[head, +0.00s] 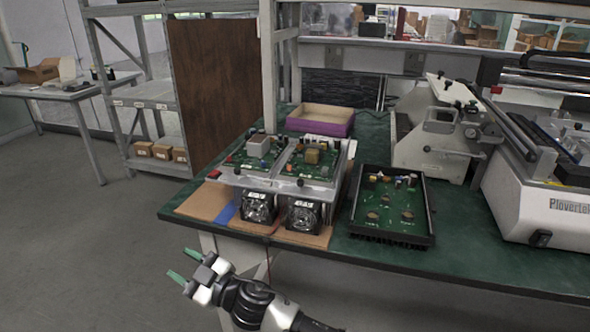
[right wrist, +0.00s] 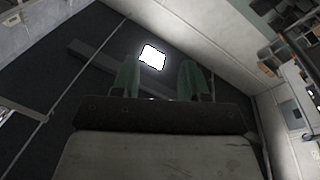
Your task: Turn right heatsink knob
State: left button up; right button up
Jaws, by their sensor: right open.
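Two heatsinks with fans, a left heatsink (head: 257,207) and a right heatsink (head: 301,215), sit at the front of a metal fixture (head: 282,184) with green circuit boards on top. Small dark knobs show on the fixture's front edge; the one near the right heatsink is a right knob (head: 300,182). My right gripper (head: 180,264) is open and empty, in front of and below the table edge, left of the fixture and apart from it. Its green fingers (right wrist: 158,78) show in the right wrist view, with only ceiling and a bright lamp beyond. My left gripper is not in view.
A black tray with a green board (head: 391,207) stands right of the fixture. A purple-sided box (head: 320,120) is behind. Grey-white machines (head: 445,140) fill the right of the green table (head: 370,252). Cardboard (head: 205,201) lies under the fixture. The floor at left is free.

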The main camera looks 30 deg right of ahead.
jog(key=w+a+r+n+g+y+p, duration=0.15)
jog(key=a+r+n+g+y, duration=0.25)
jog(key=r+n+g+y, duration=0.4)
notch_tip(320, 180, up, 12)
jog(key=m+g+h+p, duration=0.15)
jog(key=g+h, duration=0.75)
jog(key=h, duration=0.9)
send_over(300, 180)
jog(key=shift+m, duration=0.25)
notch_tip(300, 180, down, 10)
jog(key=shift+s+f+b, duration=0.1)
jog(key=shift+b, duration=0.5)
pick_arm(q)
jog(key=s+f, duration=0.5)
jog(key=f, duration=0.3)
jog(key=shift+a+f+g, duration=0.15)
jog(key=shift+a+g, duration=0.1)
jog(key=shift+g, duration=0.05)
